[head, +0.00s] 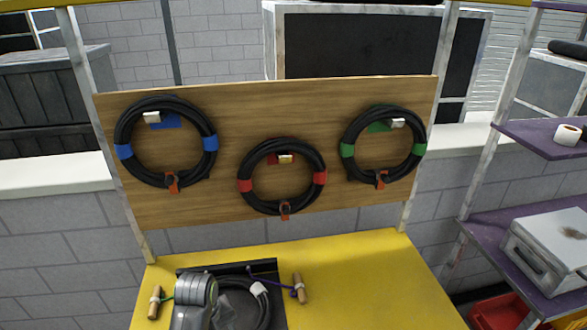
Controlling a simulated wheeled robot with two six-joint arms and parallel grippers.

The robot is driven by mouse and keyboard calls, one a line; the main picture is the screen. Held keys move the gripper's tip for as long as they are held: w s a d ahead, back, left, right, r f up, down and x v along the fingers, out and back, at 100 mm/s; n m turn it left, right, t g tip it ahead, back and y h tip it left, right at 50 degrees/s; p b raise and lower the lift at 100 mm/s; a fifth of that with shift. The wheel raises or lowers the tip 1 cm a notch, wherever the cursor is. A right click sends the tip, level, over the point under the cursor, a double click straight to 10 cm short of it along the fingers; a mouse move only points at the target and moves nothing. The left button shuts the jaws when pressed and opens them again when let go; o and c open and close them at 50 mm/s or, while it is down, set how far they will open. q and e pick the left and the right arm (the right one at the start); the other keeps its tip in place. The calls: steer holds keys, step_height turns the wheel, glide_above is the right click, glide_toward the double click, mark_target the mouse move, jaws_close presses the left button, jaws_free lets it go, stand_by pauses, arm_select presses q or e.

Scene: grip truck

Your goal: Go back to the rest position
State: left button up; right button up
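A grey, rounded part of my arm rises from the bottom edge, left of centre, over the black tray (262,267) on the yellow table (370,285). It appears to be my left arm. Its fingertips cannot be made out, so I cannot tell whether that gripper is open or shut. My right gripper is not in view. A black cable coil (266,300) with a white tag lies in the tray, partly hidden by my arm.
A wooden board (230,120) behind the table holds blue-banded (123,152), red-banded (245,185) and green-banded (347,150) cable coils. Wooden handles (300,288) with cord flank the tray. The table's right side is clear. A purple shelf (500,222) stands at right.

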arm_select(q)
steer(key=s+a+r+m+t+y, duration=0.1)
steer(key=s+a+m, duration=0.35)
steer(key=s, duration=0.75)
steer(key=s+a+r+m+t+y, duration=0.1)
steer(key=s+a+r+m+t, duration=0.1)
steer(key=s+a, duration=0.8)
step_height(320, 180, down, 34)
steer(key=s+g+b, duration=0.2)
steer(key=s+b, duration=0.1)
steer(key=b, duration=0.5)
steer(key=s+d+f+b, duration=0.1)
steer(key=s+f+b, duration=0.2)
steer(key=s+f, duration=0.4)
steer(key=s+d+f+h+b, duration=0.1)
steer(key=s+f+b, duration=0.2)
steer(key=s+f, duration=0.4)
step_height(320, 180, down, 8)
steer(key=shift+r+g+b, duration=0.25)
steer(key=shift+g+b, duration=0.05)
steer(key=shift+g, duration=0.1)
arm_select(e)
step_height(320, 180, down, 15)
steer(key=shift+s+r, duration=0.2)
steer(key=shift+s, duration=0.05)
arm_select(q)
steer(key=shift+s, duration=0.1)
